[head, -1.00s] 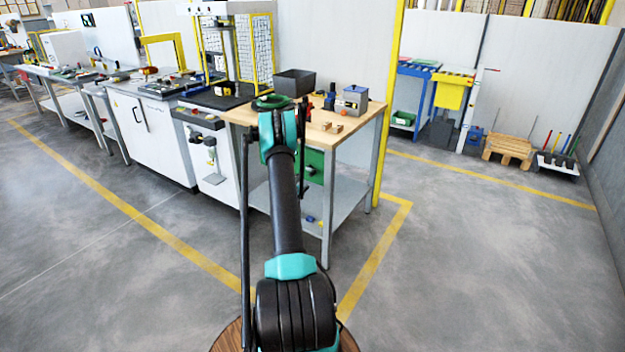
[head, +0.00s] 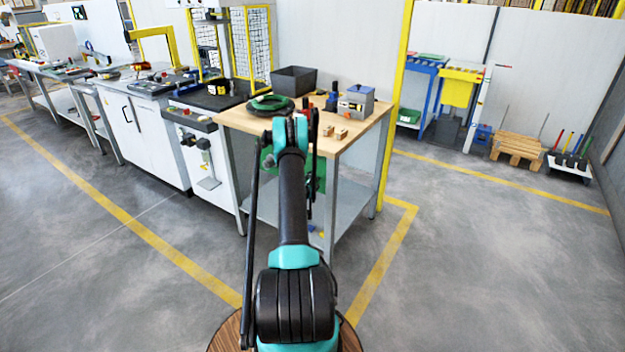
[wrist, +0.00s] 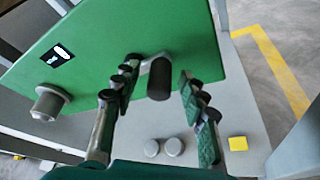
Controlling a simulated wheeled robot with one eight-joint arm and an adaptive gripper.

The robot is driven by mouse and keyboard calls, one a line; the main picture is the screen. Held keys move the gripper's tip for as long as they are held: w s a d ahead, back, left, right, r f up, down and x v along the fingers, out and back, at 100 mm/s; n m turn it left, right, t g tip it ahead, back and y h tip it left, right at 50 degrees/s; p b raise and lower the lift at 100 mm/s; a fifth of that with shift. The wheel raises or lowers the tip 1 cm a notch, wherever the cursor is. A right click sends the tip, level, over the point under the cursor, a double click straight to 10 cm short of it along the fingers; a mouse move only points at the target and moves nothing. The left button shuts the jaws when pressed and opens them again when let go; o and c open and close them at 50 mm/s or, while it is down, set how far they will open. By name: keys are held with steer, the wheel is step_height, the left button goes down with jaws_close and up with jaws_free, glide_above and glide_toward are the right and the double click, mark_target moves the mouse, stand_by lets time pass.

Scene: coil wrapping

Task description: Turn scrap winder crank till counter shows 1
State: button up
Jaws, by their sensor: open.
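The scrap winder's green panel (wrist: 110,45) fills much of the wrist view, and part of it shows below the bench top in the head view (head: 320,168). A black cylindrical crank handle (wrist: 159,82) sticks out from the panel toward the camera. My gripper (wrist: 160,70) is open, with one finger on each side of the handle and visible gaps beside it. A round metal hub (wrist: 48,103) stands out from the panel at the left. A small black and white plate (wrist: 57,54), possibly the counter, is above it; its reading is too small to tell. In the head view my arm hides most of the gripper.
A wooden-topped bench (head: 358,138) carries a dark green coil (head: 270,104), a grey bin (head: 294,80), a grey box (head: 356,101) and small wooden blocks. A yellow block (wrist: 238,143) and two grey discs (wrist: 163,148) lie on the surface below the handle. Open floor lies to the right.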

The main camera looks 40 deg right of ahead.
steer(key=shift+w+d+f, duration=0.1)
steer(key=shift+w+d, duration=0.1)
steer(key=shift+d, duration=0.1)
steer(key=shift+c, duration=0.4)
jaws_close()
